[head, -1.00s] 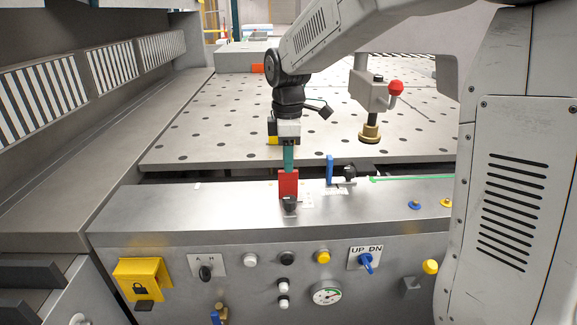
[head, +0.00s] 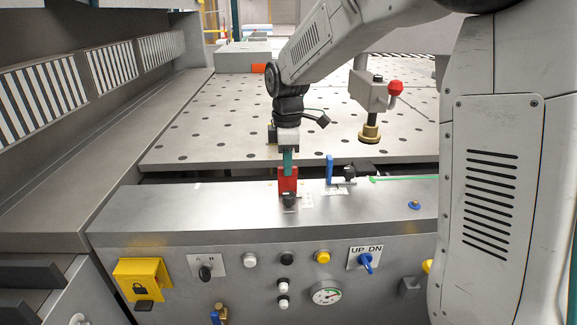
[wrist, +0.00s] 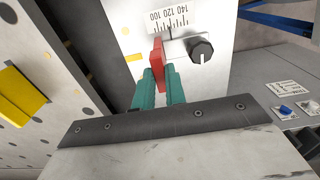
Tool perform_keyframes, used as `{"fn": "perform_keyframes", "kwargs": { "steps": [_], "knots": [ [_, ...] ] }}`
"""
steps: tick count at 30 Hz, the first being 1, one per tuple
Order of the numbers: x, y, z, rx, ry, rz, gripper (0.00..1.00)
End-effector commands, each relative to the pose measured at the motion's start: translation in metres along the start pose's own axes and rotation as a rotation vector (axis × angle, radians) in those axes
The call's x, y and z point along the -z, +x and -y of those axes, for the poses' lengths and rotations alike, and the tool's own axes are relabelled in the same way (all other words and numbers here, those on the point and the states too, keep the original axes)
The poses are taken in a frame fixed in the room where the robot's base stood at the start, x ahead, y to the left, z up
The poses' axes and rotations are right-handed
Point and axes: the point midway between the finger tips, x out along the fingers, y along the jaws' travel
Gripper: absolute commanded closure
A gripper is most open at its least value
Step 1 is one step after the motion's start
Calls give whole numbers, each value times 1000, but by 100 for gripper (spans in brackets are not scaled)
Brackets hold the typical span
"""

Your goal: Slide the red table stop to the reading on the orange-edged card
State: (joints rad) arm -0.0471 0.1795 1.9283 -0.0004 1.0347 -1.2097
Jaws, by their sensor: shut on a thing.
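The red table stop (head: 287,180) stands upright on the grey front rail of the panel bender, with a black knob (head: 289,200) at its front. My gripper (head: 288,164) reaches down from above, and its teal fingers are shut on the top of the red stop. In the wrist view the red stop (wrist: 158,64) sits between the teal fingers (wrist: 158,90), beside a white scale (wrist: 172,21) marked 100, 120, 140 and the black knob (wrist: 201,48). The exact reading is too small to tell. I cannot identify the orange-edged card.
A blue stop (head: 330,169) with a black knob stands right of the red one on the rail. A red-topped lever (head: 395,88) on a grey block is behind. The perforated table (head: 210,130) lies beyond. Buttons and a gauge (head: 327,292) cover the front panel.

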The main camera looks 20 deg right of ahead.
Motion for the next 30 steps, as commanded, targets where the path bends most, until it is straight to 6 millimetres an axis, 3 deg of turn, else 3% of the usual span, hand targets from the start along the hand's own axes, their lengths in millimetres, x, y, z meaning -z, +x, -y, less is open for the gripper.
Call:
{"fn": "perform_keyframes", "kwargs": {
  "steps": [3,10,11,12,13,23,30],
  "knots": [
    [0,0,-13,-2,1,-1,100],
    [0,-1,-12,-2,0,-1,100],
    [0,-1,-12,-2,0,-1,79],
    [0,-1,-13,-2,0,-1,68],
    [0,-1,-13,-2,0,-1,65],
    [0,-5,-13,-2,1,-1,65],
    [0,-42,-13,-5,0,-2,65]
  ]
}}
